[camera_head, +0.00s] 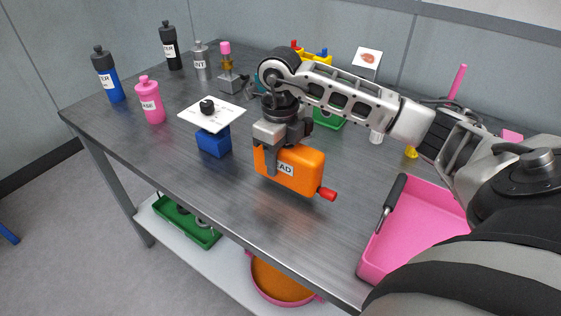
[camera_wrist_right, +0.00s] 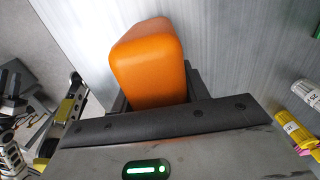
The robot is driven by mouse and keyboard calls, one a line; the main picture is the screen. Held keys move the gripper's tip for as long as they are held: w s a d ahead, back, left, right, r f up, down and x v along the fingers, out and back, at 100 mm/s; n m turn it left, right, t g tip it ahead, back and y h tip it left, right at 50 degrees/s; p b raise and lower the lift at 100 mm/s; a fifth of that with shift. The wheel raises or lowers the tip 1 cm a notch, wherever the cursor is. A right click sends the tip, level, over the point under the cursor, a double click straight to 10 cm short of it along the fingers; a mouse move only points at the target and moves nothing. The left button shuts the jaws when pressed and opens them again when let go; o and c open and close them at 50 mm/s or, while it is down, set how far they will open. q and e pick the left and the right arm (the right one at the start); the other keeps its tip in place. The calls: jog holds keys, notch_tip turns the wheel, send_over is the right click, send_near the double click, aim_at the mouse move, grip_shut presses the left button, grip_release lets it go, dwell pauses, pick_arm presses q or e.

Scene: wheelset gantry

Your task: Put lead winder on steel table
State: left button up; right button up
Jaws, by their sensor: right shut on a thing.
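The lead winder (camera_head: 290,168) is an orange box with a partly hidden label ending in "EAD" and a red knob on its right side. My right gripper (camera_head: 270,160) is shut on it from above. In the right wrist view, the orange winder (camera_wrist_right: 148,62) sits between the fingers of my right gripper (camera_wrist_right: 150,98). The steel table (camera_head: 215,182) is a grey metal top under the winder. The winder is at or just above the table near its front edge; I cannot tell whether it touches. My left gripper is not in view.
A blue block (camera_head: 214,142) with a white card (camera_head: 212,114) stands left of the winder. A pink tray (camera_head: 420,225) with a dark-handled tool lies to the right. Several bottles, including a pink one (camera_head: 150,100), stand at the left. Bare table lies in front of the winder.

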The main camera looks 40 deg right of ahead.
jog(key=shift+f, duration=1.3)
jog(key=o, duration=1.2)
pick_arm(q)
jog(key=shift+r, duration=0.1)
pick_arm(e)
jog(key=shift+o, duration=0.2)
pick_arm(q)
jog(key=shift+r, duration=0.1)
pick_arm(e)
jog(key=shift+r, duration=0.15)
notch_tip(320, 180, up, 11)
jog(key=shift+r, duration=0.6)
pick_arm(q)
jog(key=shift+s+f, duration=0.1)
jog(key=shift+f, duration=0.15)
